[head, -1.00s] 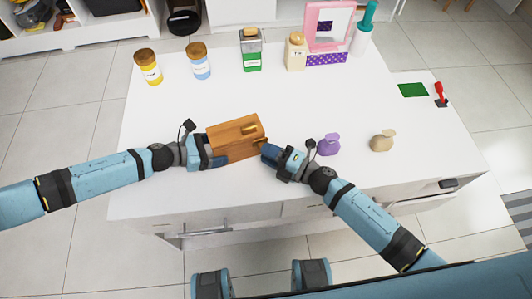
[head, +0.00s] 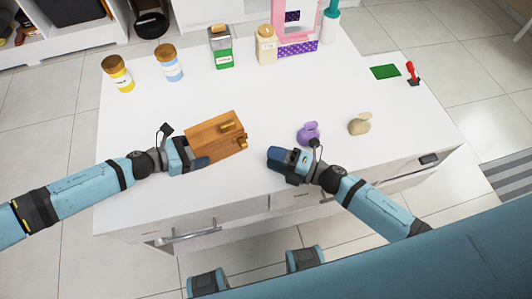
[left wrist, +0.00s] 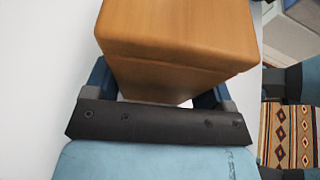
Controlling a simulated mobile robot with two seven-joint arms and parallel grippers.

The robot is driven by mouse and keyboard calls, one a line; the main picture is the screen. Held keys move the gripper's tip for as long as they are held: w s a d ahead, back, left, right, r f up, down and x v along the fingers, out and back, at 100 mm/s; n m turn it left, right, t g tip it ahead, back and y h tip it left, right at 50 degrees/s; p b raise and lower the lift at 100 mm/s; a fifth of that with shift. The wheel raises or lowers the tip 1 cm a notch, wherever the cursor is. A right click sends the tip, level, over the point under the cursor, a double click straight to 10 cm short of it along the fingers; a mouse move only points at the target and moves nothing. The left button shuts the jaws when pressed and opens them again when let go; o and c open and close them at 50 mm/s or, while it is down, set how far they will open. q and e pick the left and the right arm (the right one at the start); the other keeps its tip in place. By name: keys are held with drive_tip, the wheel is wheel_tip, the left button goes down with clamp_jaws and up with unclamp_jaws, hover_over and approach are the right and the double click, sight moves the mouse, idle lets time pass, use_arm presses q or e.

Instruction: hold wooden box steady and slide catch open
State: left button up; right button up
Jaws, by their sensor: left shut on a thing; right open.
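The wooden box (head: 212,135) is on the white table, left of centre in the head view. Brass-coloured catch parts (head: 236,133) show on its right part. My left gripper (head: 197,153) is shut on the box's left end. In the left wrist view the box (left wrist: 178,40) fills the space between the two fingers (left wrist: 157,97). My right gripper (head: 272,157) is open and empty, apart from the box, to its right near the table's front edge. The fine state of the catch is too small to tell.
A purple pouch (head: 308,134) and a beige pouch (head: 360,124) stand right of my right gripper. Yellow (head: 118,73) and blue (head: 168,62) jars, a green-labelled container (head: 221,47), a beige bottle (head: 265,44) and a pink mirror (head: 296,22) line the back. The table middle is clear.

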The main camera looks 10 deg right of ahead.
idle(0.4)
use_arm(q)
drive_tip(key=o, duration=0.8)
drive_tip(key=shift+p+v, duration=0.5)
drive_tip(key=shift+v, duration=0.95)
use_arm(e)
drive_tip(key=shift+r, duration=0.5)
use_arm(q)
drive_tip(key=shift+r+p+v, duration=0.25)
drive_tip(key=shift+p+v, duration=0.05)
drive_tip(key=shift+v, duration=1.1)
drive_tip(key=shift+r+p+v, duration=0.2)
drive_tip(key=shift+p+v, duration=0.1)
drive_tip(key=shift+v, duration=1.1)
use_arm(e)
drive_tip(key=shift+r, duration=0.6)
use_arm(q)
drive_tip(key=shift+d, duration=0.2)
drive_tip(key=shift+a, duration=0.1)
